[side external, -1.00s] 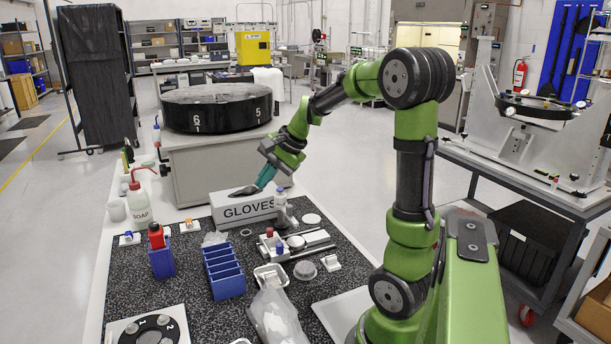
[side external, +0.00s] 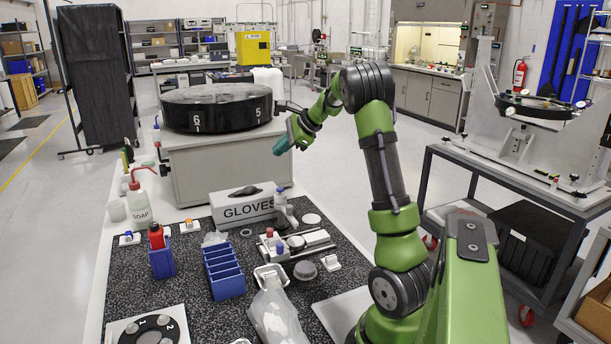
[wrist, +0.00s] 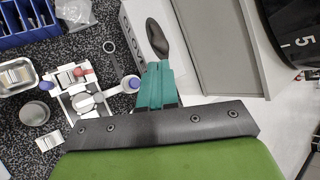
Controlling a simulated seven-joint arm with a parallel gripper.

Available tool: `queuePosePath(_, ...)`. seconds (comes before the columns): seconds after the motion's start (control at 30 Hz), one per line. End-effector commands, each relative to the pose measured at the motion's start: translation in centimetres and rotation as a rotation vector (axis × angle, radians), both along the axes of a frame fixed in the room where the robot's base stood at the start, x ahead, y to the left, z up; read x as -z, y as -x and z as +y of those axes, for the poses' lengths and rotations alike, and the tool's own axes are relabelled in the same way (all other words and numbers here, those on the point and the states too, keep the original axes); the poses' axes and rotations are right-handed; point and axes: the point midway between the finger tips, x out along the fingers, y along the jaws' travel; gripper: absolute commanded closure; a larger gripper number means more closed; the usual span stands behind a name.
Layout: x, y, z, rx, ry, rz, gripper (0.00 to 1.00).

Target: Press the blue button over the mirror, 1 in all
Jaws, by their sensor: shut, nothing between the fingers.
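A white fixture (side external: 318,238) stands on the dark speckled mat. It carries a blue button (side external: 280,248), a red button (side external: 269,232) and a dark round disc (side external: 296,243) that may be the mirror. In the wrist view the fixture (wrist: 82,98) is left of the fingers, with the blue button (wrist: 46,86) at its left end and the red button (wrist: 86,72) at its top. My gripper (side external: 280,148) is shut and empty, high above and behind the fixture, apart from everything. Its teal fingers (wrist: 156,72) appear over the glove box in the wrist view.
The GLOVES box (side external: 245,207) and a white bottle (side external: 281,206) stand just behind the fixture. A black numbered drum (side external: 216,108) is behind.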

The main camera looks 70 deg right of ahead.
Motion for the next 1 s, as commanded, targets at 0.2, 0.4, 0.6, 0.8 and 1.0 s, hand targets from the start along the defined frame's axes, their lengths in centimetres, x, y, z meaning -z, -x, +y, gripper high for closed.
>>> queuePosePath(0.2, 1.9, 0.1, 0.0, 0.000, -0.003, 0.003, 1.00)
queuePosePath(0.4, 4.9, 0.0, 0.1, -0.001, -0.004, 0.003, 1.00)
queuePosePath(0.6, 7.3, 0.1, 0.0, 0.000, -0.002, 0.003, 1.00)
queuePosePath(0.8, 8.6, 0.0, 0.0, -0.001, -0.001, 0.002, 1.00)
queuePosePath(1.0, 8.8, 0.0, 0.0, -0.001, 0.001, 0.001, 1.00)
